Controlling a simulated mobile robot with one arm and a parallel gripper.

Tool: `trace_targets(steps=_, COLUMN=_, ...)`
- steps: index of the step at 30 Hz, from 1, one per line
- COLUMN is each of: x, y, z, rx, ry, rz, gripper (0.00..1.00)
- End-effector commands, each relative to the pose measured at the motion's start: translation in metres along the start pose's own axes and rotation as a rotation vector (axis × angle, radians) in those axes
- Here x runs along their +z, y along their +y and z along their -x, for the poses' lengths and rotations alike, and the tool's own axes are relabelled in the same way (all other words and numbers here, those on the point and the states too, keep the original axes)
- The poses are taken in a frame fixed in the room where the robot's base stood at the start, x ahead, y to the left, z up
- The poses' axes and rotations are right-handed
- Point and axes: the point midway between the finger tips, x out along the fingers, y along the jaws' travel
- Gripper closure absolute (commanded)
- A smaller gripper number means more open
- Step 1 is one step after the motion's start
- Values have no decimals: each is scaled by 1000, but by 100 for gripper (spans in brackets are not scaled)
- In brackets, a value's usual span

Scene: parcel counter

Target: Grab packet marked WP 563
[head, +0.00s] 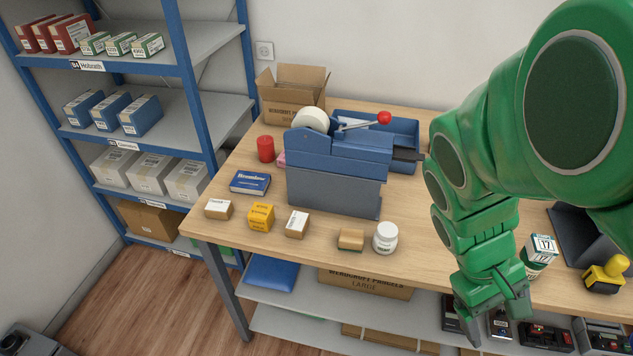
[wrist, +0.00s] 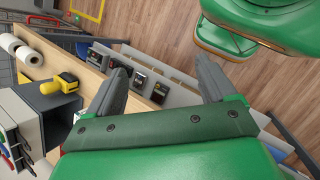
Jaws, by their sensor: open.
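My gripper (head: 498,325) is open and empty, pointing down at the counter's front edge, well right of the packets. In the wrist view my gripper (wrist: 162,76) shows both fingers apart with nothing between them; no packet is visible there.
A white bottle (head: 385,238) stands right of the packets. A blue tape dispenser (head: 338,165) rises behind them, with a blue box (head: 250,182) and red cylinder (head: 265,149) beside it.

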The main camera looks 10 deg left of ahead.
Motion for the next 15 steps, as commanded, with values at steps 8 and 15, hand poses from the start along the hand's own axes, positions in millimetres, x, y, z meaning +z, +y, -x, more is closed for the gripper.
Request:
trace_targets(steps=8, x=-60, y=19, z=15, rx=279, ry=5, rz=276, gripper=16)
trace_targets(steps=15, x=-120, y=15, z=41, rx=518, ry=19, rz=526, gripper=16)
